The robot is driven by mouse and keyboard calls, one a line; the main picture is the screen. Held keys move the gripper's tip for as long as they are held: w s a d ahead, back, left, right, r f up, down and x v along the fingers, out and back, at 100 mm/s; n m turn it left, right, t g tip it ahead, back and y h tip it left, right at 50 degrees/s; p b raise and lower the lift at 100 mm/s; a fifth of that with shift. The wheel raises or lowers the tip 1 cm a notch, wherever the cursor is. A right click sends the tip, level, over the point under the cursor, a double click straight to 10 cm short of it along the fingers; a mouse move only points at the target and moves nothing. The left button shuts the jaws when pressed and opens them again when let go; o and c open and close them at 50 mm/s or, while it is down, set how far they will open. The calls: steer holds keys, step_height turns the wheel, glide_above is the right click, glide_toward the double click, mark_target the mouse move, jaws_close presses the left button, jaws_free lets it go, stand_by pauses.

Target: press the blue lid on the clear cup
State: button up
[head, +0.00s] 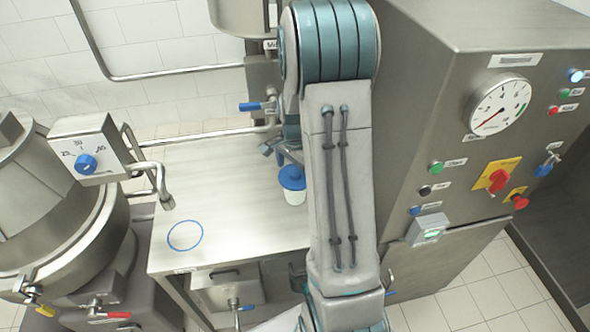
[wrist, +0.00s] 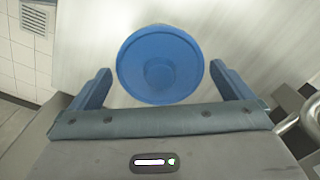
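The blue lid (head: 292,177) sits on top of the clear cup (head: 294,196) on the steel table, beside my arm in the head view. In the wrist view the round blue lid (wrist: 160,64) fills the space ahead of my gripper (wrist: 162,82). The two blue fingers are spread wide, one on each side of the lid, with gaps between them and its rim. The cup is hidden under the lid in the wrist view. I cannot tell whether the lid is fully seated. In the head view my arm hides most of the gripper.
The steel table (head: 225,165) has a blue ring mark (head: 185,235) on a clear area at the left. A filler nozzle with a blue-handled valve (head: 250,106) is behind. A large kettle (head: 50,215) stands left, and a control cabinet (head: 450,130) stands right.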

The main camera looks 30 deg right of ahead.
step_height(320, 180, up, 14)
steer(key=b, duration=0.1)
stand_by(0.5)
steer(key=shift+f, duration=0.1)
steer(key=s+a+r+n+t, duration=0.1)
steer(key=s+a+n, duration=0.5)
steer(key=s, duration=0.3)
steer(key=s+a+r+n+t, duration=0.1)
steer(key=s+a+n+t, duration=0.1)
steer(key=s+a+n, duration=0.5)
steer(key=s+n, duration=0.1)
steer(key=s, duration=0.1)
steer(key=shift+s+a+r+n, duration=0.15)
steer(key=shift+s+a+n, duration=0.15)
steer(key=shift+s, duration=0.1)
